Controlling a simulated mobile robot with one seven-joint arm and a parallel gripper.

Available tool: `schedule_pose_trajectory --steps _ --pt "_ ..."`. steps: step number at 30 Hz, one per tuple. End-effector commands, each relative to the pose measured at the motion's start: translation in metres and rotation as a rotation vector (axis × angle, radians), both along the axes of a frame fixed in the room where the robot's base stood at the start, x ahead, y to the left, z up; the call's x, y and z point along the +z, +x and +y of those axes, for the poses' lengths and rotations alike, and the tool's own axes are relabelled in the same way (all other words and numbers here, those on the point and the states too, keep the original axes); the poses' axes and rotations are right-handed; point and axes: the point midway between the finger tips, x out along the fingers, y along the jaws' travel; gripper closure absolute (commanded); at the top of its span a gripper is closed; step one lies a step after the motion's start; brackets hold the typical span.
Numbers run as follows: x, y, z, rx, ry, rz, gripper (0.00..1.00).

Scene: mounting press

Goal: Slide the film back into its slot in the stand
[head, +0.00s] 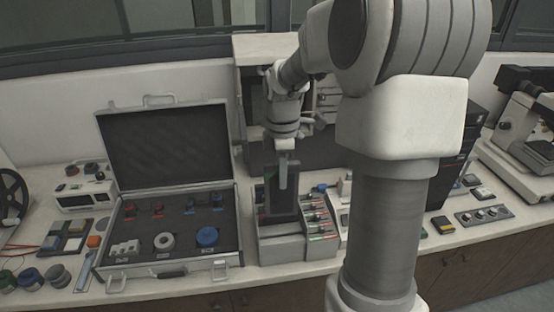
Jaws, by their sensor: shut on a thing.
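A dark upright sheet, which looks like the film (271,196), stands above a grey block-shaped stand (282,249) on the bench, near the middle of the head view. My gripper (284,180) points down at the film's upper part and is shut on it, with a pale finger in front of its face. The film looks roughly upright. Its lower edge meets the top of the stand in the picture, but I cannot tell whether it sits in a slot. The slot itself is hidden.
An open case (240,238) with parts in foam stands left of the stand. A rack of small coloured-tipped tools (318,218) is close on its right. A microscope (520,125) is at far right. My arm hides part of the bench.

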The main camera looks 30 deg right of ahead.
Motion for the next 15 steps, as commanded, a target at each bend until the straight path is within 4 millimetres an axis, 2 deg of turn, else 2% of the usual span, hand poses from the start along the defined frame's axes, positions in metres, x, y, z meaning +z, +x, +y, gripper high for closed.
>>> schedule_pose_trajectory --steps 5,15 --pt "0.004 -0.001 -0.004 0.043 0.001 0.000 1.00" --pt "-0.022 -0.001 -0.003 0.044 0.001 0.000 1.00"
